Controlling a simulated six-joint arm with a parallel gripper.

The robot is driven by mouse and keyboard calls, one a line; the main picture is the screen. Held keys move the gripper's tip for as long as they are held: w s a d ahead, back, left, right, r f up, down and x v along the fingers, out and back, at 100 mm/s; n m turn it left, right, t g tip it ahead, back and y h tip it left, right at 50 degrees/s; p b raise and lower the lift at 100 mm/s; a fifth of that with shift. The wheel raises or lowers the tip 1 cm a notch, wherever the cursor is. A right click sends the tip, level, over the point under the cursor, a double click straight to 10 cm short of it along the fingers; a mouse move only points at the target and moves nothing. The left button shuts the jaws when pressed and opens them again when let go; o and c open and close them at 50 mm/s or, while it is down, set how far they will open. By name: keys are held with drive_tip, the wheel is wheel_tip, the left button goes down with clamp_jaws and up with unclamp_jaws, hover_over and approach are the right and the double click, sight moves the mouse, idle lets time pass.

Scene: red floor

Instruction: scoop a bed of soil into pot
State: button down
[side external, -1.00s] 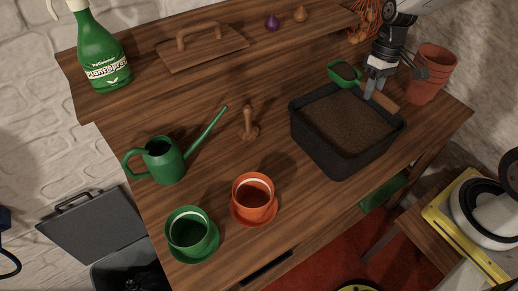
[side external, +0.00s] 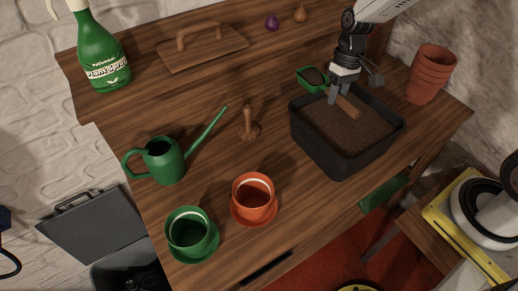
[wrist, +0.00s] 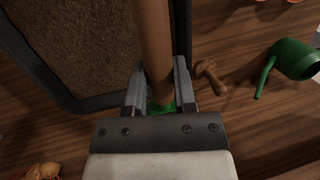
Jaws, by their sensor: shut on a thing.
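My gripper (side external: 337,92) is shut on the wooden handle (side external: 348,107) of a green scoop (side external: 309,86). The scoop is held over the far left rim of the black tray, and dark soil shows in its bowl. In the wrist view the wooden handle (wrist: 153,45) runs between the fingers (wrist: 160,92). The black tray (side external: 335,165) holds a bed of brown soil (side external: 345,128). An orange pot (side external: 254,197) on a saucer and a green pot (side external: 190,232) on a saucer stand at the front of the table. Both pots look dark inside; their contents cannot be told.
A green watering can (side external: 165,160) and a wooden dibber (side external: 249,125) stand left of the tray. Stacked terracotta pots (side external: 430,75) are at the right. A green spray bottle (side external: 102,55) and wooden float (side external: 202,47) are at the back. The table between dibber and tray is clear.

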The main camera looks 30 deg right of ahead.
drive_tip(key=shift+a, duration=0.1)
drive_tip(key=a+n, duration=0.3)
drive_tip(key=a, duration=1.9)
drive_tip(key=s+a+f+n, duration=0.1)
drive_tip(key=s+a, duration=0.6)
drive_tip(key=a, duration=0.3)
drive_tip(key=s+a+n+h, duration=0.1)
drive_tip(key=s+a, duration=0.6)
drive_tip(key=a, duration=0.4)
drive_tip(key=shift+s+f+g, duration=0.3)
drive_tip(key=shift+s+f, duration=0.05)
drive_tip(key=shift+f, duration=0.05)
drive_tip(key=shift+f, duration=0.2)
drive_tip(key=shift+w+d+f+n+g+y, duration=0.15)
drive_tip(key=shift+d+f+n+g+y, duration=0.2)
drive_tip(key=shift+g+y, duration=1.1)
drive_tip(key=shift+w+d+f+n+g+y, duration=0.15)
drive_tip(key=shift+d+f+g+y, duration=0.3)
drive_tip(key=shift+y, duration=1.85)
drive_tip(key=shift+w+d+f+n+g+y, duration=0.2)
drive_tip(key=shift+f+g+y, duration=0.15)
drive_tip(key=shift+g+y, duration=1.15)
